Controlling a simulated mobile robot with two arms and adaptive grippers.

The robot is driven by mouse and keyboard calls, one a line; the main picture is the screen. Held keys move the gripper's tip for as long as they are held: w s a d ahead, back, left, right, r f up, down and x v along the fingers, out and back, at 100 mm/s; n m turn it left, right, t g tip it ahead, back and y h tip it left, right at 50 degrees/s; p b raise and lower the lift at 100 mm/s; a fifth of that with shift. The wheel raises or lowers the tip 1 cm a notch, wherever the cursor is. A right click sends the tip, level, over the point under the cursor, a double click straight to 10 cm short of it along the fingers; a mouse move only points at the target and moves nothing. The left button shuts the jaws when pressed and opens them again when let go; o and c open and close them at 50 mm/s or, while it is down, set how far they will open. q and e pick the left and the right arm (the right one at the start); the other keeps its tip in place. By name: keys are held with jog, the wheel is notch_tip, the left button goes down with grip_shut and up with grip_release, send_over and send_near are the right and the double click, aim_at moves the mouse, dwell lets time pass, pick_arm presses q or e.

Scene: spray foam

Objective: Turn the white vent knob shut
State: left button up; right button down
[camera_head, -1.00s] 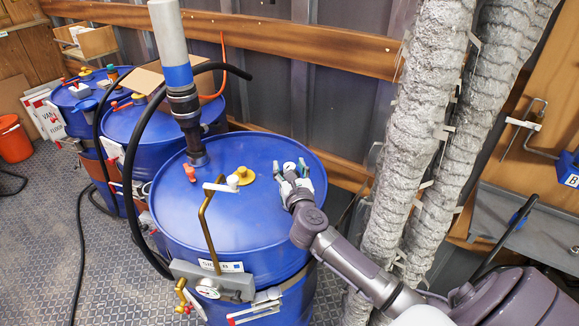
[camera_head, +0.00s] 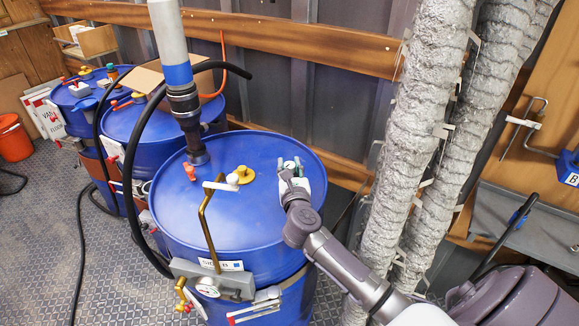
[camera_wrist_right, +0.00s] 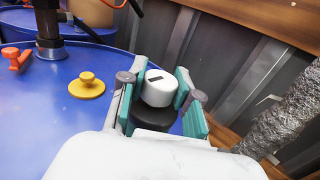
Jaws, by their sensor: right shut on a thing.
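The white vent knob (camera_wrist_right: 159,88) sits on a dark round base (camera_wrist_right: 154,117) on the blue drum lid, with a small dark mark on its top. My right gripper (camera_wrist_right: 155,90) has its teal finger pads on either side of the knob and is shut on it. In the head view the right gripper (camera_head: 292,168) is at the right part of the drum lid (camera_head: 235,220), and the knob's top (camera_head: 289,164) shows between the fingers. My left gripper is in neither view.
Foam-covered columns (camera_head: 425,130) rise close right of my arm. More blue drums (camera_head: 125,125) stand left.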

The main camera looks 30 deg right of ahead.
jog(key=m+g+h, duration=0.1)
jog(key=m+h+b, duration=0.1)
jog(key=shift+a+f+g+h, duration=0.15)
jog(key=shift+f+g+h, duration=0.1)
jog(key=shift+g+h, duration=0.15)
jog(key=m+g+h+b, duration=0.3)
jog(key=b, duration=0.2)
jog(key=shift+g+h, duration=0.3)
jog(key=shift+m+g+h+b, duration=0.3)
jog(key=shift+m+g+b, duration=0.25)
jog(key=shift+b, duration=0.2)
jog(key=shift+r+m+g+b, duration=0.2)
jog(key=shift+m+g+b, duration=0.05)
jog(key=shift+b, duration=0.05)
jog(key=shift+h, duration=0.3)
jog(key=c, duration=0.8)
grip_release()
